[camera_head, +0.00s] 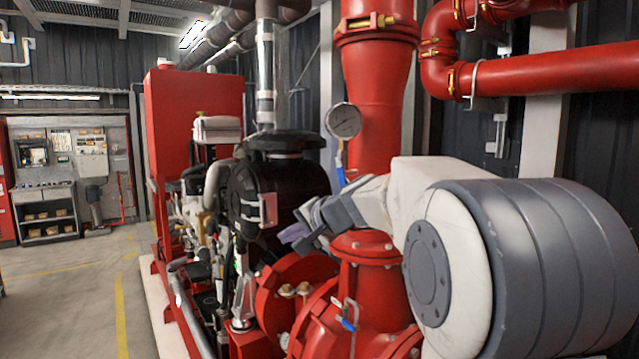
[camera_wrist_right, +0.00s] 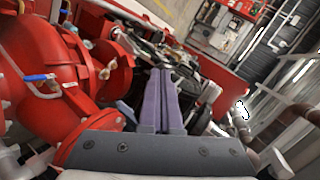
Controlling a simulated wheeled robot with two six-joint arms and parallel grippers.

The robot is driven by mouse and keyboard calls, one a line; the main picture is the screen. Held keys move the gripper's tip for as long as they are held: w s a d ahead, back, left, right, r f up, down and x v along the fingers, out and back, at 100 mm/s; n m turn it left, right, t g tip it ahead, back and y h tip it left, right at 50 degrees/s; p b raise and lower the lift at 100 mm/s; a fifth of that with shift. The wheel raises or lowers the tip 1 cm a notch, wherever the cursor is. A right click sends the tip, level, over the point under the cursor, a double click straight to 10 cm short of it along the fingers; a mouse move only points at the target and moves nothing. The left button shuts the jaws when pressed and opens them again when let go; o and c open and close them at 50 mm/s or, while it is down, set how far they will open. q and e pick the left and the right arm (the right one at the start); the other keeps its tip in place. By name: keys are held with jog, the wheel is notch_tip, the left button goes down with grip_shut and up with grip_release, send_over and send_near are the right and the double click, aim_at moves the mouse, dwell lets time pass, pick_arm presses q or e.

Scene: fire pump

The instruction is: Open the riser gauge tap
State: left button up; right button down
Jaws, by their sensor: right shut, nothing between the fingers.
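The riser gauge (camera_head: 343,121) is a round white dial in front of the thick red riser (camera_head: 375,80). Its tap has a blue lever (camera_head: 341,172) just below the dial, roughly upright along the gauge stem. My right gripper (camera_head: 288,235) has purple fingers and is left of and below this lever, apart from it, pointing left toward the black engine. The fingers also show in the right wrist view (camera_wrist_right: 164,80), pressed together with nothing between them. My right wrist is close to the foot of the lever in the head view. My left gripper is not in view.
A second blue tap lever (camera_head: 348,325) is low on the red pump casing (camera_head: 365,285). The black engine (camera_head: 275,195) stands left of my right gripper. Red pipes (camera_head: 560,70) run at upper right. Open floor (camera_head: 80,285) lies at left.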

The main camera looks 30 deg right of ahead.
jog(key=s+d+r+m+t+h, duration=0.15)
jog(key=d+r+m+h, duration=0.35)
jog(key=d, duration=0.6)
jog(key=s+d+r+m+t+h, duration=0.15)
jog(key=d+r, duration=0.45)
jog(key=d, duration=0.6)
jog(key=p, duration=0.5)
send_near(340, 172)
jog(key=w+d+f, duration=0.2)
jog(key=d, duration=0.3)
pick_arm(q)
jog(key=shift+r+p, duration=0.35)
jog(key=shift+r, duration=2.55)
pick_arm(e)
jog(key=shift+w+a+f+m+t, duration=0.15)
jog(key=shift+w+a+f, duration=0.1)
jog(key=shift+w, duration=0.25)
jog(key=shift+w+a+f+t, duration=0.1)
jog(key=shift+w+a+f, duration=0.15)
jog(key=shift+w, duration=0.3)
jog(key=shift+w+a+f+m+t, duration=0.15)
jog(key=shift+w+a+f, duration=0.1)
jog(key=shift+w, duration=0.25)
